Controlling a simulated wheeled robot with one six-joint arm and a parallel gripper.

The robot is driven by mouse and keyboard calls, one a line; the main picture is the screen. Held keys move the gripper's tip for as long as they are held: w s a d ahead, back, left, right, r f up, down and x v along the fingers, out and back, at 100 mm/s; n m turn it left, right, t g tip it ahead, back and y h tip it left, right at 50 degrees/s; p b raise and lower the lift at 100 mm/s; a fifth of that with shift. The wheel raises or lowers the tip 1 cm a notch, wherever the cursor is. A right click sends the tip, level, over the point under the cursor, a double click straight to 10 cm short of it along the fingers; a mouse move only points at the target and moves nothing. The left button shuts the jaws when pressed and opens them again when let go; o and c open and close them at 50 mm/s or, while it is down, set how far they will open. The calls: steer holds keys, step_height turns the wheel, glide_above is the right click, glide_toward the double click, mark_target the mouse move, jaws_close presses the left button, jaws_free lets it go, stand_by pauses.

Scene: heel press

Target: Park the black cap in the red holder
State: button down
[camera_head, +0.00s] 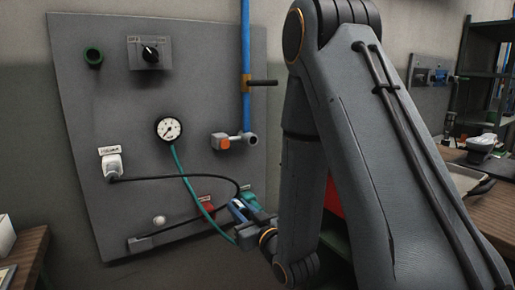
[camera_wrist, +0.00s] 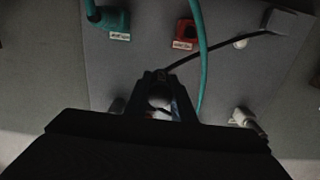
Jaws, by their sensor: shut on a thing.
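The red holder (camera_head: 208,206) is on the lower part of the grey panel, left of my gripper (camera_head: 243,214). In the wrist view the red holder (camera_wrist: 184,33) shows a dark opening and a label, above and right of my gripper (camera_wrist: 160,80). My gripper is shut on a small dark piece, seemingly the black cap (camera_wrist: 161,75), with a black cord meeting it. Fingers and poor light hide most of the cap. The gripper is apart from the red holder.
A teal holder (camera_wrist: 115,22) sits beside the red one. A green hose (camera_wrist: 198,60) passes close to the red holder. A white knob (camera_head: 159,220), a white plug (camera_head: 112,164), a gauge (camera_head: 169,128) and a blue pipe (camera_head: 246,50) are on the panel.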

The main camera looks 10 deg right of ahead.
steer(key=s+a+f+b, duration=0.1)
steer(key=a+f+b, duration=0.4)
steer(key=f, duration=0.3)
steer(key=shift+s+b, duration=0.3)
steer(key=shift+b, duration=0.2)
steer(key=shift+r, duration=0.1)
stand_by(0.3)
steer(key=shift+x, duration=2.45)
steer(key=shift+x, duration=1.4)
stand_by(0.4)
steer(key=c, duration=1.4)
jaws_free()
steer(key=shift+c, duration=0.2)
